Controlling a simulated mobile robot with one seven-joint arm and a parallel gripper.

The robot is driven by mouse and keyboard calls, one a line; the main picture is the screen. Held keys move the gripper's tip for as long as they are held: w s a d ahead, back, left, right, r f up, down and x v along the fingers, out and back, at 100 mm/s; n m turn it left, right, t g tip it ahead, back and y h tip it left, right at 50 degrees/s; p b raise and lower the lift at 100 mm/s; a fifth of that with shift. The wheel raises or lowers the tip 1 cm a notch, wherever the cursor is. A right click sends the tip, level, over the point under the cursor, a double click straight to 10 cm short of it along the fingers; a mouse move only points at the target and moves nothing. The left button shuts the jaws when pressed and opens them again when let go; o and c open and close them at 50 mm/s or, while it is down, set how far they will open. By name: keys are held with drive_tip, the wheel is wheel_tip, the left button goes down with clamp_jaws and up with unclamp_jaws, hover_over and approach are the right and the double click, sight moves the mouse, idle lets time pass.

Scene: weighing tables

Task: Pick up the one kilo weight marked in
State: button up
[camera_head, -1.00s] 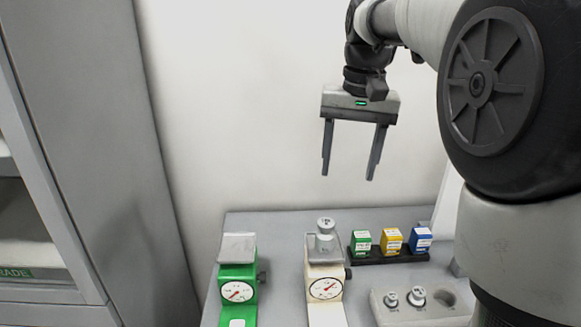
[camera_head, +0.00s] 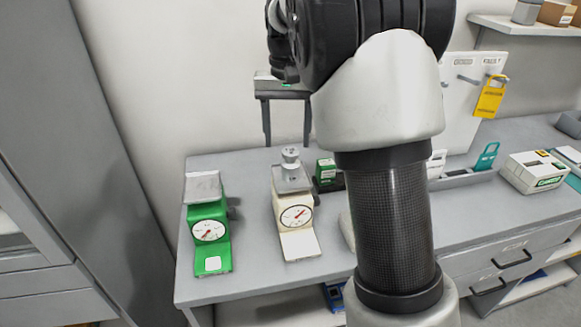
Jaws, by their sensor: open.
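A grey metal weight with a knob (camera_head: 290,157) stands upright on the pan of the cream scale (camera_head: 298,243). Its marking is too small to read. A green scale (camera_head: 211,245) with an empty pan stands to its left. My gripper (camera_head: 287,134) is open and empty, fingers pointing down, behind and above the weight in the picture. My arm hides part of the gripper's top. The weight block with smaller weights is almost wholly hidden behind my arm.
A white carton (camera_head: 534,172) and a yellow tag (camera_head: 489,97) on a board are at the right. The table (camera_head: 255,284) is bare between and before the scales. A tall grey cabinet stands at the left.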

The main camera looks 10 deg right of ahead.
sight(291, 151)
drive_tip(key=shift+d+f, duration=0.2)
drive_tip(key=shift+f, duration=1.2)
drive_tip(key=shift+d+f, duration=0.15)
drive_tip(key=shift+f, duration=1.2)
drive_tip(key=shift+c, duration=0.3)
